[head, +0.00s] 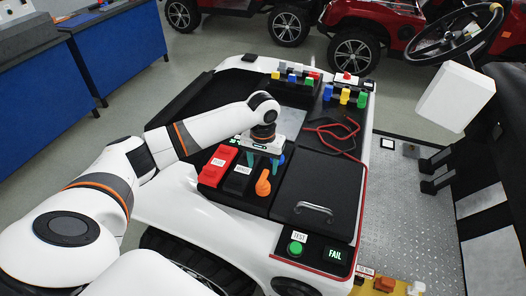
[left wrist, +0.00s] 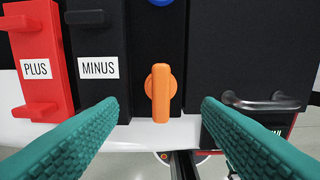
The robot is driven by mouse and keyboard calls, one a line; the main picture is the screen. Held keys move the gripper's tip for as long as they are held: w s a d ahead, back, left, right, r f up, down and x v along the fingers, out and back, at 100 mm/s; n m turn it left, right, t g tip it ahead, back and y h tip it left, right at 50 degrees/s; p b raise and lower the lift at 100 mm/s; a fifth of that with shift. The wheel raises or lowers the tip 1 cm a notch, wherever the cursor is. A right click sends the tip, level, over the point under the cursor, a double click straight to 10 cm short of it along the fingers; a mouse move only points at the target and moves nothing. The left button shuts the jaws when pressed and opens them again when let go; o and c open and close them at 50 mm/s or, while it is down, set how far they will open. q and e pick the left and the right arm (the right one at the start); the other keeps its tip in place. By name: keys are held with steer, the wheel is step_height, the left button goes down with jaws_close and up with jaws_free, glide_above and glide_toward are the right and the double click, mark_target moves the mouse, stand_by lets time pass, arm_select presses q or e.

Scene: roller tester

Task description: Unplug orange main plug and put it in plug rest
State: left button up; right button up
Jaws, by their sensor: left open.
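The orange main plug (head: 263,184) sits upright in the black top panel of the tester, beside the MINUS block. It also shows in the left wrist view, where the orange plug (left wrist: 160,92) is centred between my fingers. My left gripper (head: 264,163) is open, with teal fingers pointing down just behind the plug. In the left wrist view the fingers stand wide apart on either side of it, with gaps on both sides. I cannot make out which part is the plug rest. My right gripper is not in view.
The red PLUS block (head: 217,166) and black MINUS block (head: 238,178) stand left of the plug. A lid with a metal handle (head: 313,209) lies right. A blue part (left wrist: 160,2) is behind the plug. A green button (head: 295,248) and FAIL display (head: 335,254) are in front.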

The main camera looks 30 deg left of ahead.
mark_target(263, 176)
arm_select(q)
step_height(263, 176, down, 7)
steer(key=shift+r+p, duration=0.1)
steer(key=shift+p, duration=0.3)
jaws_close()
stand_by(0.4)
steer(key=shift+w+r+p, duration=0.1)
steer(key=shift+r+p, duration=0.45)
steer(key=shift+p, duration=0.2)
steer(key=shift+r, duration=0.2)
steer(key=shift+f, duration=0.1)
